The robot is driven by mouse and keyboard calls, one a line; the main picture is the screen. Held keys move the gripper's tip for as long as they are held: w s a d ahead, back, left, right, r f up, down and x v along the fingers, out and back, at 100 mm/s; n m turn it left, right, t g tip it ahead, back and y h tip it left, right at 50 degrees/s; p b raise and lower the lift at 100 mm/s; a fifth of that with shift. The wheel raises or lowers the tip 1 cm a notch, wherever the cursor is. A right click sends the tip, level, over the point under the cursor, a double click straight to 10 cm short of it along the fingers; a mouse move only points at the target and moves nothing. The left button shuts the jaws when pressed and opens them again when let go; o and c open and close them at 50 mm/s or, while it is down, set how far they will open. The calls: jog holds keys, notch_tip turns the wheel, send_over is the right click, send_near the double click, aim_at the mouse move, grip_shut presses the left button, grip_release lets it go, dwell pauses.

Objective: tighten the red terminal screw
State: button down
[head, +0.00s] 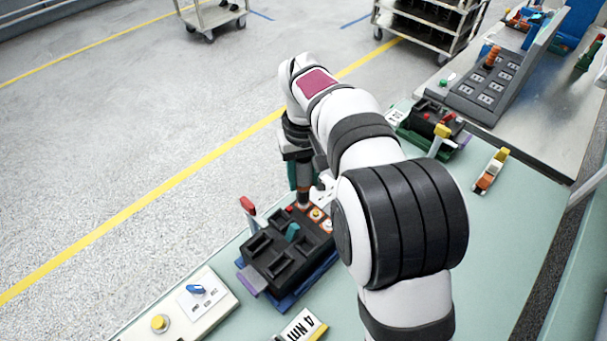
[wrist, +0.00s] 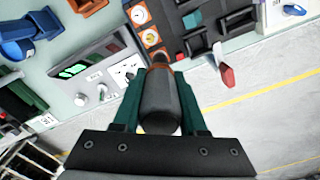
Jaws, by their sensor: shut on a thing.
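My gripper (head: 300,178) has its green fingers closed around a dark grey cylindrical driver (wrist: 160,100) with a copper-orange collar. The driver points down at the row of terminals on the black breaker block (head: 262,272), which also shows in the wrist view (wrist: 202,45). Two terminals show as orange-edged squares with pale round screws, one nearer (head: 327,225) and one beside it (head: 316,213). In the wrist view the driver's far end overlaps the end terminal of the row; the driver hides that screw and any contact. I cannot tell the screw's colour there.
A meter with a green display (wrist: 75,70) lies on the other side. A panel with a blue knob (head: 195,289) and a "4 Nm" card (head: 298,325) are in front.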

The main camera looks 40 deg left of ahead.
aim_at(304, 162)
jog(key=shift+f, duration=0.7)
dwell(1.2)
jog(key=shift+r, duration=0.1)
dwell(1.0)
jog(key=shift+r, duration=2.95)
